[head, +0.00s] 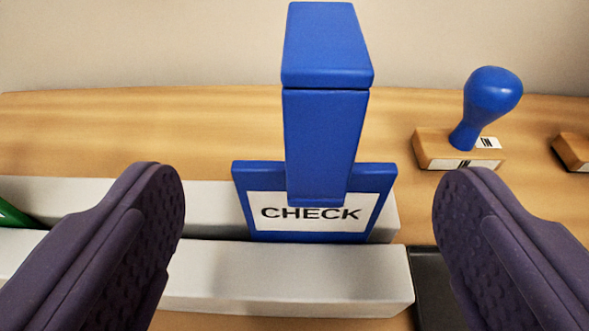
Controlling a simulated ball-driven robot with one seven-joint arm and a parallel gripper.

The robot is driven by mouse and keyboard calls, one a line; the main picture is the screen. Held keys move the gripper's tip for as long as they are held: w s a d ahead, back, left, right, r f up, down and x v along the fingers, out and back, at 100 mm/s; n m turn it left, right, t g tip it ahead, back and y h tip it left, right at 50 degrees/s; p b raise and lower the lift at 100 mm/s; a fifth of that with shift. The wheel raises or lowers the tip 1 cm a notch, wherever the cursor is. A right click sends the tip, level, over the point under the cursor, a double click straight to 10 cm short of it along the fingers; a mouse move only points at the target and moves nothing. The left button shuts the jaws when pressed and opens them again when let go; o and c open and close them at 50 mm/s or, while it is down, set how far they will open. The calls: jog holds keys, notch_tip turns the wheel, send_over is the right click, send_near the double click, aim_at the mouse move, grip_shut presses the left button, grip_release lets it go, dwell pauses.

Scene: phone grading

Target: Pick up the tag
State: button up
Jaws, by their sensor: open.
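The tag (265,225) is a blue plate with a white label reading CHECK and a tall blue block-shaped handle (325,130) rising from it. It stands upright in the slot of a light grey rack, near the rack's right end. My gripper (310,200) is open, with one dark purple finger on each side of the tag. Clear gaps show between both fingers and the tag, so neither appears to touch it. The tag's lower edge is hidden in the slot.
The grey rack (300,280) runs left across a wooden table (90,130). A green piece (14,214) sits in it at far left. A blue-handled stamp (490,95) stands at right, with another wooden block (575,150) beyond. A dark flat object (432,285) lies beside the rack's right end.

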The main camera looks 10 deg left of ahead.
jog(key=b+x, duration=0.1)
jog(key=x, duration=0.4)
jog(key=shift+w, duration=0.2)
jog(key=shift+c, duration=0.2)
jog(key=c, duration=1)
